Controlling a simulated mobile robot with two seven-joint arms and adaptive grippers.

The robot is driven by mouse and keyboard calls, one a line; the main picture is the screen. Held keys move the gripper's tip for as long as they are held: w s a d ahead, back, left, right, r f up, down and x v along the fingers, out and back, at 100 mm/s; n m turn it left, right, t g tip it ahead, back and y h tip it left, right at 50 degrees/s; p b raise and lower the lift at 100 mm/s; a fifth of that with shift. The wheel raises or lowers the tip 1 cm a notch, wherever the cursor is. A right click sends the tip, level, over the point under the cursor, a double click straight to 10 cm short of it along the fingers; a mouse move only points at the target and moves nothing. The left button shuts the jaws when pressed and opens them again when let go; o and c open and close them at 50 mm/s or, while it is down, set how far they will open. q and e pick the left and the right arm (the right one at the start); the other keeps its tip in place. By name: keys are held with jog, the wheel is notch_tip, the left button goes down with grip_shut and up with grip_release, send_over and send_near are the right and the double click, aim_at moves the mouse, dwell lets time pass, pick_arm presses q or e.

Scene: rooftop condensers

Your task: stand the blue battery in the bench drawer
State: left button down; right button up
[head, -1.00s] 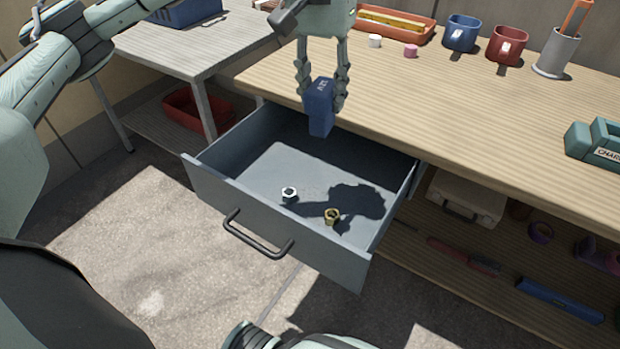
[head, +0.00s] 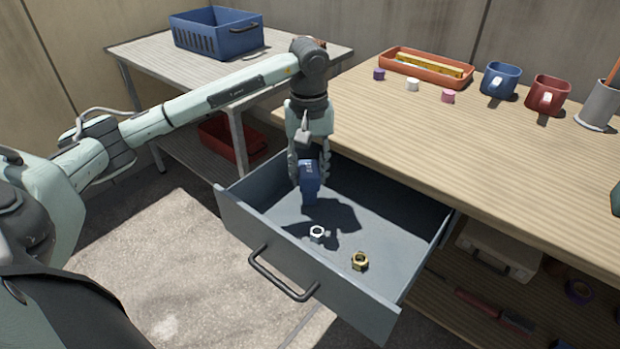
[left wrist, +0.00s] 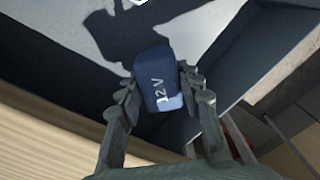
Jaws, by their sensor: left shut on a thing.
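The blue battery (head: 309,187) is upright between the fingers of my left gripper (head: 308,172), which is shut on it. It is over the left part of the open bench drawer (head: 330,280), low inside its outline; I cannot tell whether it touches the floor. In the left wrist view the battery (left wrist: 158,80) shows "12 V" on its face, between the fingertips of my left gripper (left wrist: 158,92). A silver nut (head: 317,233) and a brass nut (head: 359,261) lie on the drawer floor. My right gripper is not in view.
The wooden bench top (head: 480,150) overhangs the drawer's back. On it stand an orange tray (head: 425,66), small caps, a blue mug (head: 499,80) and a red mug (head: 547,94). A grey side table (head: 150,55) holds a blue crate (head: 215,33).

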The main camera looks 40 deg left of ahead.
pick_arm(q)
jog(key=shift+f, duration=0.9)
jog(key=shift+f, duration=0.15)
jog(key=c, duration=1)
grip_release()
notch_tip(320, 180, up, 12)
jog(key=shift+r, duration=0.15)
